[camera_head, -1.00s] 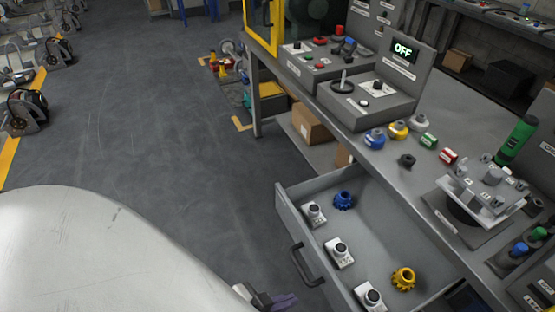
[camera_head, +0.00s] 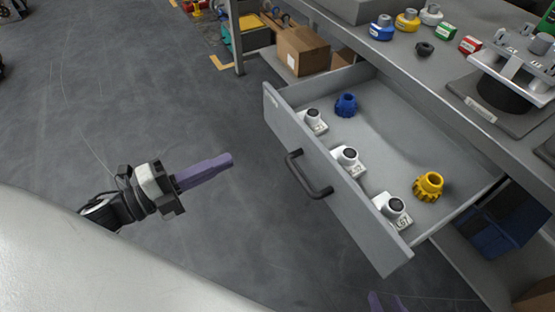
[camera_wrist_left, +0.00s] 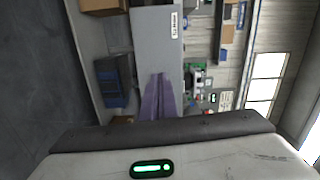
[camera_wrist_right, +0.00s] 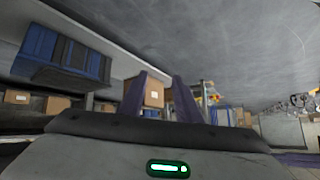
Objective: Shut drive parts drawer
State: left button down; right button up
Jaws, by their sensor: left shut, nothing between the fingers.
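The grey drawer (camera_head: 345,170) stands pulled out from under the workbench in the head view. Its front panel has a dark bar handle (camera_head: 307,174). Inside lie a blue gear (camera_head: 346,105), a yellow gear (camera_head: 429,186) and three white parts with dark round tops. My left gripper (camera_head: 230,160) is left of the handle, apart from the drawer front, shut and empty; its purple fingers lie together in the left wrist view (camera_wrist_left: 158,95). Only a purple tip of my right gripper (camera_head: 385,303) shows, below the drawer; the right wrist view (camera_wrist_right: 160,85) shows its fingers apart and empty.
The workbench (camera_head: 430,75) carries several coloured parts and a fixture (camera_head: 515,72). A cardboard box (camera_head: 302,50) sits on the lower shelf behind the drawer. A blue bin (camera_head: 505,228) is under the bench at right. The floor left of the drawer is clear.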

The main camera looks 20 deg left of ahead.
pick_arm(q)
jog(key=m, duration=0.1)
jog(key=b, duration=0.2)
send_near(292, 135)
jog(key=shift+m+h, duration=0.3)
jog(key=shift+h, duration=0.1)
jog(key=x, duration=0.6)
jog(key=shift+w+f, duration=0.3)
